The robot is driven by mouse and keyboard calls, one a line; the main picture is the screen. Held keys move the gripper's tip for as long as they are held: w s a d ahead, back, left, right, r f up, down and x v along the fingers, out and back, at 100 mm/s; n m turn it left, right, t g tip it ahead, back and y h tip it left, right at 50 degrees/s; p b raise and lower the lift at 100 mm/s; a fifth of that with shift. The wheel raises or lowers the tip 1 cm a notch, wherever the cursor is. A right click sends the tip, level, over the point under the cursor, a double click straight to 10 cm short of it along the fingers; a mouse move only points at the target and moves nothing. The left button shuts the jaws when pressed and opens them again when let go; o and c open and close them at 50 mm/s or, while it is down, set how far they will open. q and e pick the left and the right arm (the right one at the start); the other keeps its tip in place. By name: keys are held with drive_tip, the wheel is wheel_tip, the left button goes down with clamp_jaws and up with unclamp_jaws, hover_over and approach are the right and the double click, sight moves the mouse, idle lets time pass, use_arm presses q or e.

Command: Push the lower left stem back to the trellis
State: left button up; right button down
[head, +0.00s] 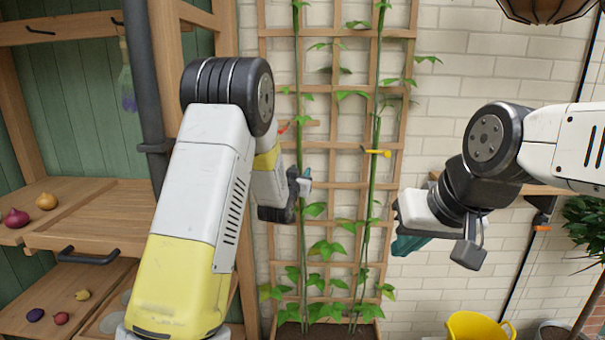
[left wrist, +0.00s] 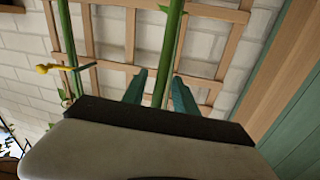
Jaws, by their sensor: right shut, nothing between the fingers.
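The wooden trellis (head: 340,34) stands against the brick wall with two green stems. The left stem (head: 299,70) runs up its left side, and my left gripper (head: 305,182) is at it, about mid-height. In the left wrist view the stem (left wrist: 171,45) passes between the two teal fingers, which are apart with gaps on both sides. The right stem (head: 372,110) has a yellow clip (head: 376,152), also seen in the left wrist view (left wrist: 45,69). My right gripper (head: 408,244) is shut and empty, right of the trellis.
A planter (head: 325,332) holds the stems' base. A red clip (head: 283,130) shows beside my left arm. Wooden shelves (head: 110,215) with onions are at left. A yellow bucket (head: 470,327) is at lower right, and a hanging basket (head: 540,8) at upper right.

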use_arm(q)
clamp_jaws()
idle(1.4)
